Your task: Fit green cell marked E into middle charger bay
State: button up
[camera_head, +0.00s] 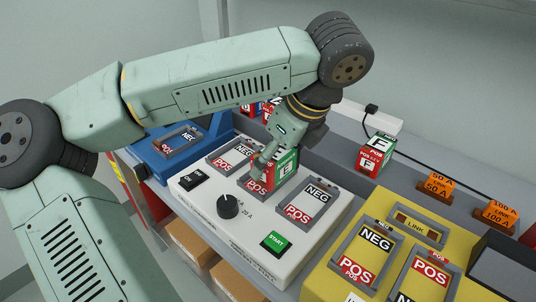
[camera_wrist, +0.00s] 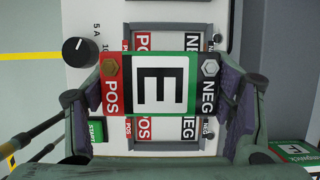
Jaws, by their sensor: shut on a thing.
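The green cell marked E (camera_head: 287,165) is held over the middle bay (camera_head: 250,188) of the white charger (camera_head: 190,208). The bay's red POS label still shows beside the cell, so it appears raised above the bay; the gap is hard to judge. My gripper (camera_head: 272,152) is shut on the cell. In the wrist view the cell (camera_wrist: 160,84) sits between my two fingers (camera_wrist: 160,100), red POS end left and black NEG end right. The bays above and below it there have POS and NEG on the same sides. The cell hides most of the middle bay.
The left bay (camera_head: 232,155) and right bay (camera_head: 308,203) look empty. The charger has a knob (camera_head: 228,206) and green START button (camera_head: 273,241). A cell marked F (camera_head: 375,153) and orange links (camera_head: 438,186) stand behind. A yellow unit (camera_head: 330,272) is right, a blue unit (camera_head: 160,165) left.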

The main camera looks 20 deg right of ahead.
jog(key=shift+w+a, duration=0.15)
jog(key=shift+w, duration=0.45)
jog(key=shift+w+a, duration=0.15)
jog(key=shift+w, duration=0.45)
jog(key=p+x, duration=0.2)
jog(key=x, duration=0.1)
jog(key=shift+s+d+f, duration=0.1)
jog(key=shift+s+d, duration=0.05)
jog(key=shift+d, duration=0.05)
jog(key=shift+f, duration=0.4)
jog(key=shift+f+b, duration=0.15)
jog(key=shift+b, duration=0.2)
jog(key=o, duration=1.7)
jog(key=shift+r+p, duration=0.3)
jog(key=shift+p, duration=0.1)
jog(key=b+v, duration=0.2)
jog(key=v, duration=0.9)
jog(key=shift+s+d+r, duration=0.1)
jog(key=shift+s+d, duration=0.05)
jog(key=shift+s+r, duration=0.1)
jog(key=shift+r, duration=0.1)
